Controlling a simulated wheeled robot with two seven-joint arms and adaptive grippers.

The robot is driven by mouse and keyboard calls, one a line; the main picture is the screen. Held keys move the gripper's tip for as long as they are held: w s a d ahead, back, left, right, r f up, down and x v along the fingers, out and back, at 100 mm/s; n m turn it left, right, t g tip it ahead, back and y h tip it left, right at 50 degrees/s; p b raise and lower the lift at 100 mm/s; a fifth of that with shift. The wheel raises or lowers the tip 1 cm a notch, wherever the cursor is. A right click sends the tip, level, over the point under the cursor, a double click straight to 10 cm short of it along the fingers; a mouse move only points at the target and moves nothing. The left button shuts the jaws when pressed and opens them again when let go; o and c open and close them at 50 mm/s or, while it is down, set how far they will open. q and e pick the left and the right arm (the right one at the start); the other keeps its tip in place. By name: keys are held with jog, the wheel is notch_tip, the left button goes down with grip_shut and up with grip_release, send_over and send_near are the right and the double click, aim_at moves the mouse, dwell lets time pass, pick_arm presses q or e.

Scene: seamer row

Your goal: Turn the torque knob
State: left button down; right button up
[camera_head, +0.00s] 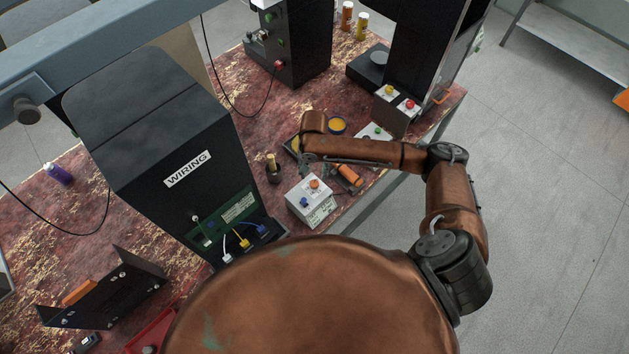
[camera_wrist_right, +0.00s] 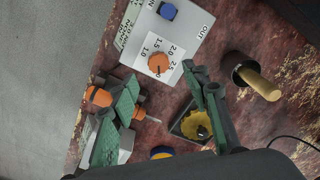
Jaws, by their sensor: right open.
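The torque knob (camera_head: 314,184) is a small orange dial on top of a white box (camera_head: 318,211). In the right wrist view the knob (camera_wrist_right: 158,63) is ringed by marks from 1.0 to 2.5, and a blue button (camera_wrist_right: 168,11) is on the same box face. Where the knob points is too small to tell. My right gripper (camera_wrist_right: 164,83) is open and empty. Its two green-padded fingers point towards the box, with the knob framed just past their tips, apart from them. In the head view my right forearm mostly hides this gripper. My left gripper is out of view.
An orange-handled tool (camera_head: 349,175) lies right of the box, close to my gripper's left finger in the wrist view. A dark holder with a brass-coloured handle (camera_head: 271,165) stands left of it. The black WIRING cabinet (camera_head: 170,150) rises at the left.

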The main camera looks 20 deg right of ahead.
aim_at(314, 183)
jog(key=shift+w+d, duration=0.1)
jog(key=shift+d, duration=0.15)
jog(key=shift+f, duration=0.35)
notch_tip(314, 183, down, 7)
jog(key=shift+r, duration=0.1)
jog(key=c, duration=1.1)
